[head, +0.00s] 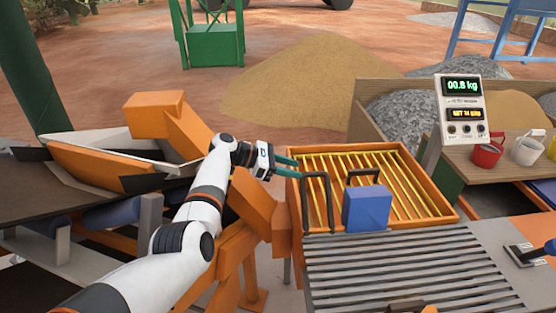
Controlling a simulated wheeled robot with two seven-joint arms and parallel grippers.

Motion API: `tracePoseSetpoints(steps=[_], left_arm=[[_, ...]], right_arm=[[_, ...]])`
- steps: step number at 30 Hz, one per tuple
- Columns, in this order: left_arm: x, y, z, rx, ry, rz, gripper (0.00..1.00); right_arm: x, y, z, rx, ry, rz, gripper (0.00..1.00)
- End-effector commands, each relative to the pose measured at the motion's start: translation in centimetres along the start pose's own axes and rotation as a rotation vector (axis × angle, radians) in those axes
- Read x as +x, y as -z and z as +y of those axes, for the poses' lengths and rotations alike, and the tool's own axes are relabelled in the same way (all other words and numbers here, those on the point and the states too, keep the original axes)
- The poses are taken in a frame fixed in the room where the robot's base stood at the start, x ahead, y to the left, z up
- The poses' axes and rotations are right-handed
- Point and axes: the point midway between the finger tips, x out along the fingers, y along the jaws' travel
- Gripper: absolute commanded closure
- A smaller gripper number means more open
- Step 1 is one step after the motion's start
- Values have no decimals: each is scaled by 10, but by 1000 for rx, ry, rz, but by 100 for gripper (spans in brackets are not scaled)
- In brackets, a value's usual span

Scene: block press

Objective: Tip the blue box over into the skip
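The blue box (367,209) stands upright at the front of an orange-rimmed bin (437,185) covered with yellow bars, near the grey slatted deck (400,272). A black hoop (363,174) rises just behind it, and a second black hoop (316,202) stands to its left. My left gripper (288,167) is left of the box, by the bin's back left corner. Its two teal fingers are apart with nothing seen between them. I cannot tell for certain which container is the skip. My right gripper is not in view.
A scale display (463,107) reads 00.8 kg at the right. A red mug (487,150) and a white mug (527,148) stand on a wooden bench beside it. An orange and white tray-like structure (110,160) is at left. Sand and gravel piles lie behind.

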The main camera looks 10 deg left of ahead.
Motion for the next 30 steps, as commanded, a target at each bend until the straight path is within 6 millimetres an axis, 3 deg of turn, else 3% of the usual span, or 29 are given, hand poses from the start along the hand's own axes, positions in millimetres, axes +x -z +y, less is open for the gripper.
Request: tracePoseSetpoints(steps=[3,9,30], left_arm=[[-22,-3,0,1,2,-3,62],[-40,-2,0,0,-1,-2,62],[-42,-1,1,0,-1,-2,62]], right_arm=[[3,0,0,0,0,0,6],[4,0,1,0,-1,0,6],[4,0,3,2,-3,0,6]])
